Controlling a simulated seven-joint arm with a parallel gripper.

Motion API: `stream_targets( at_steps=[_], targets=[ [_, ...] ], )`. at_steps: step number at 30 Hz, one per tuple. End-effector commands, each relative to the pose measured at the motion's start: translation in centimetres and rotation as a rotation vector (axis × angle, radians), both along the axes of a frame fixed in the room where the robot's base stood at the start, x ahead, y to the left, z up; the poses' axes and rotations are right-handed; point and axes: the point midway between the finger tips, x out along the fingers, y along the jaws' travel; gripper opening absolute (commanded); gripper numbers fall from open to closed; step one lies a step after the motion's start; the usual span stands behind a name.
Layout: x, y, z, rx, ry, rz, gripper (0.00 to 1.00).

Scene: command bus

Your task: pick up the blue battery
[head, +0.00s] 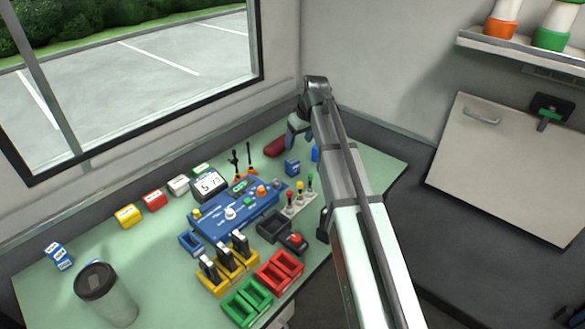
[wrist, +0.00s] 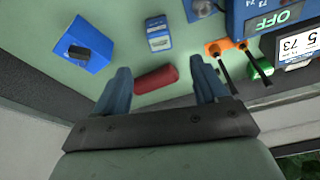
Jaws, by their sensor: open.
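My gripper (head: 298,130) is over the far right part of the green table in the head view. In the wrist view my gripper (wrist: 160,67) is open, with nothing held between its two blue-grey fingers. A small blue box with a pale label (wrist: 158,35) lies beyond the fingertips; it also shows in the head view (head: 292,166). A larger blue block with a dark top part (wrist: 88,45) is left of the fingers. In the head view that block (head: 315,154) is partly hidden by my arm. I cannot tell which of these is the battery.
A red rounded piece (wrist: 155,78) lies between the fingers' lines in the wrist view. Two orange-based black levers (head: 243,165) and a blue control panel (head: 228,212) stand left of the box. Trays and a cup (head: 105,295) fill the front. The wall is close behind.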

Motion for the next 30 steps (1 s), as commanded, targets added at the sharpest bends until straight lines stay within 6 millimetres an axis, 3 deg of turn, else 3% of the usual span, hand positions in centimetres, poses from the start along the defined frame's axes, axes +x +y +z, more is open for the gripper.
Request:
stream_targets(
  at_steps=[7, 21, 30],
  targets=[
    [0.5, 0.2, -0.8, -0.016, -0.022, 0.065, 0.72],
    [2.1, 1.3, -7.2, -0.015, -0.02, 0.064, 0.72],
    [2.3, 1.5, -8.4, -0.015, -0.02, 0.063, 0.72]
  ],
)
